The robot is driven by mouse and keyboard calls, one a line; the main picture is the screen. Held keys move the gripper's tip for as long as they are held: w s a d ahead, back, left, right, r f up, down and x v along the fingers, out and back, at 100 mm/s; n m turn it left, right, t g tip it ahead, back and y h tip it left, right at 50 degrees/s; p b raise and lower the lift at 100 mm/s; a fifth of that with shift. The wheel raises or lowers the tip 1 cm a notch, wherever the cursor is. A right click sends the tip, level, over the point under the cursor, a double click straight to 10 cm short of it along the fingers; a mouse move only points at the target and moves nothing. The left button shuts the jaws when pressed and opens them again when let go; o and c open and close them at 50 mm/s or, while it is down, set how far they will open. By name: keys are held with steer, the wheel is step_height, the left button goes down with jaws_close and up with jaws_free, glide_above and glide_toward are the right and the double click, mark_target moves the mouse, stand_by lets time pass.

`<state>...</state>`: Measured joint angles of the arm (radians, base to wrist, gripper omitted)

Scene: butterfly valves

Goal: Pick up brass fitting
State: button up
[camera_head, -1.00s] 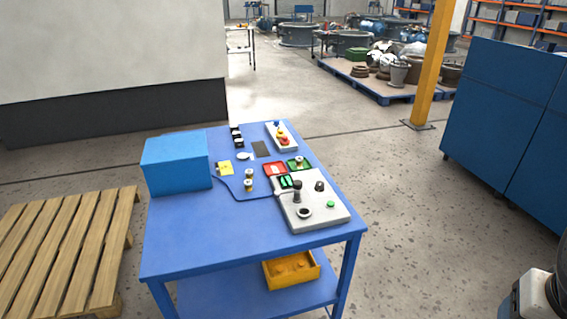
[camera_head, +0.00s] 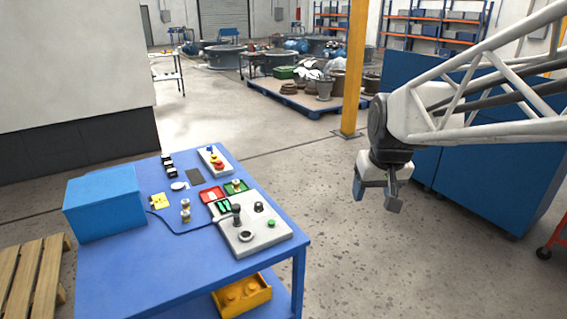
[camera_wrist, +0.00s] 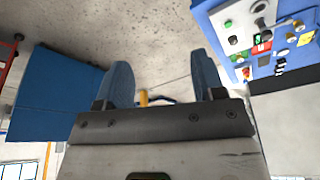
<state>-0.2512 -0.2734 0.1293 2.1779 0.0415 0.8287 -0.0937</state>
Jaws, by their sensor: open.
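Small brass fittings (camera_head: 186,210) stand close together on the blue table, left of the grey control panel. Another brass piece (camera_head: 236,186) sits in the green tray (camera_head: 243,189). I cannot tell which is the named fitting. In the wrist view, small brass pieces (camera_wrist: 299,25) show at the upper right on the table. My gripper (camera_head: 376,195) hangs in the air right of the table, well apart from it, with its fingers pointing down. The wrist view shows its two blue-padded fingers (camera_wrist: 162,78) spread, with nothing between them.
The blue table (camera_head: 150,285) carries a blue box (camera_head: 103,203), a grey control panel (camera_head: 270,238) with a joystick, a red tray (camera_head: 211,195) and a button box (camera_head: 215,160). A yellow bin (camera_head: 243,297) is on its lower shelf. A yellow post (camera_head: 354,70) and blue cabinets (camera_head: 500,185) stand behind my arm.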

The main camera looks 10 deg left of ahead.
steer(key=w+a+f+n, duration=0.2)
steer(key=w+a, duration=0.9)
steer(key=a, duration=0.3)
steer(key=n+y, duration=0.3)
steer(key=n, duration=0.3)
glide_toward(185, 201)
steer(key=f, duration=0.1)
steer(key=shift+w+a+f+g, duration=0.2)
steer(key=shift+w+a+g, duration=0.1)
steer(key=shift+w+a, duration=0.15)
steer(key=shift+f, duration=0.1)
steer(key=shift+x, duration=1.2)
steer(key=shift+f, duration=0.15)
steer(key=shift+x, duration=2.5)
